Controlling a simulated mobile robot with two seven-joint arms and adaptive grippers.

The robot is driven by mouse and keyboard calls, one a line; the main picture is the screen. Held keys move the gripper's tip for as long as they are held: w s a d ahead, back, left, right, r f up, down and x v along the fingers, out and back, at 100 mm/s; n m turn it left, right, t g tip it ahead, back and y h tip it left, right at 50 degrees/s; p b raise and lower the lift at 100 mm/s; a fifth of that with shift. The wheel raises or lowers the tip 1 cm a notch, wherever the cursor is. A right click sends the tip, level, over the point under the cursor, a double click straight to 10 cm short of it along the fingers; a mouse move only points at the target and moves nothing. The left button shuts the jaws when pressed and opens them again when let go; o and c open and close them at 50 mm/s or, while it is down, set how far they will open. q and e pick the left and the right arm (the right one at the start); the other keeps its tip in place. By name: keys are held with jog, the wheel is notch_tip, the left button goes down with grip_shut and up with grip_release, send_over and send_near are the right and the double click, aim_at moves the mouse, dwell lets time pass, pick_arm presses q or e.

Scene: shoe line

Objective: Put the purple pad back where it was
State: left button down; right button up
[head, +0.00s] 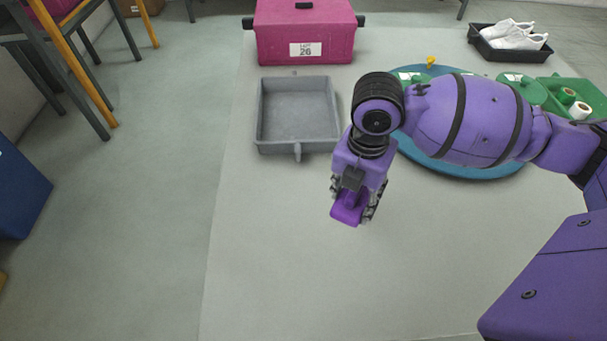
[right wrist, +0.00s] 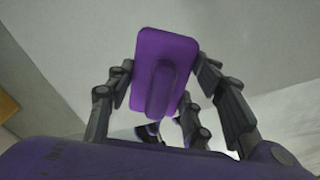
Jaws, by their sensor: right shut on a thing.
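The purple pad (right wrist: 164,75) is a flat rounded block with a raised ridge. It is held between the fingers of my right gripper (right wrist: 160,92) in the right wrist view. In the head view the pad (head: 346,211) shows below my right gripper (head: 356,204), over the bare grey table (head: 290,250). The gripper is shut on it. I cannot tell the exact height above the table. My left gripper is not in view.
A grey tray (head: 298,146) lies left of my right gripper. A magenta box (head: 304,25) stands behind it. A blue round mat (head: 480,172) with green items is partly behind my arm. A black tray (head: 510,54) holds white shoes (head: 512,36). The front table is clear.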

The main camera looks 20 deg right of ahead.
jog(key=f+n, duration=0.1)
jog(key=n, duration=0.1)
jog(key=d+f+n+b, duration=0.1)
jog(key=shift+w+f+n, duration=0.2)
jog(key=shift+f+n, duration=0.2)
jog(key=shift+w+d+f+n+b, duration=0.25)
jog(key=shift+f+n+b, duration=0.25)
jog(key=shift+n, duration=0.4)
jog(key=shift+w, duration=0.15)
jog(key=w+a+f+b, duration=0.2)
jog(key=w+a+f, duration=0.25)
jog(key=w, duration=0.35)
jog(key=b, duration=0.1)
send_over(306, 203)
jog(key=shift+n, duration=0.3)
jog(key=f, duration=0.4)
jog(key=shift+s+d+f, duration=0.2)
jog(key=shift+f, duration=0.15)
jog(key=shift+w+a+f, duration=0.1)
jog(key=shift+w+f, duration=0.1)
jog(key=shift+f, duration=0.05)
jog(key=shift+f+b, duration=0.35)
jog(key=shift+f, duration=1.15)
jog(key=shift+f, duration=0.15)
